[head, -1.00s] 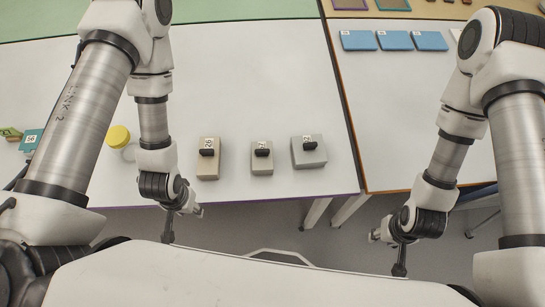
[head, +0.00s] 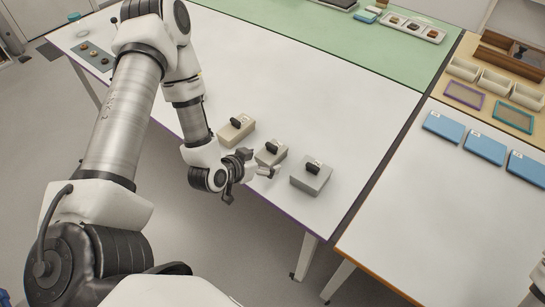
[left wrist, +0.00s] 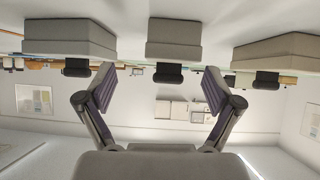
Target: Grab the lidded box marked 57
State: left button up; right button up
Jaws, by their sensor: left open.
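Three lidded boxes with black handles stand in a row near the front edge of the white table: a tan box (head: 236,130), a smaller beige-grey box (head: 271,153) in the middle and a grey box (head: 311,177) at right. Their numbers are too small to read now, so I cannot tell which is 57. My left gripper (head: 258,165) is open and empty, just in front of the middle box. In the inverted left wrist view, the middle box (left wrist: 174,35) and its handle lie between the spread fingers (left wrist: 158,88).
The grey box and tan box stand close on either side of the middle one. Blue flat pieces (head: 484,148) lie on the right table (head: 410,215). Trays and frames stand farther back. The white table (head: 300,90) is clear behind the boxes.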

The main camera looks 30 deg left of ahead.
aim_at(269, 148)
pick_arm(q)
jog(key=w, duration=0.1)
jog(key=w+a+r+t, duration=0.1)
jog(key=shift+w+a, duration=0.15)
jog(key=shift+w, duration=0.15)
jog(key=x, duration=0.6)
jog(key=shift+w+r+p, duration=0.15)
jog(key=shift+r+p, duration=0.1)
jog(key=shift+p, duration=0.15)
jog(key=c, duration=1.3)
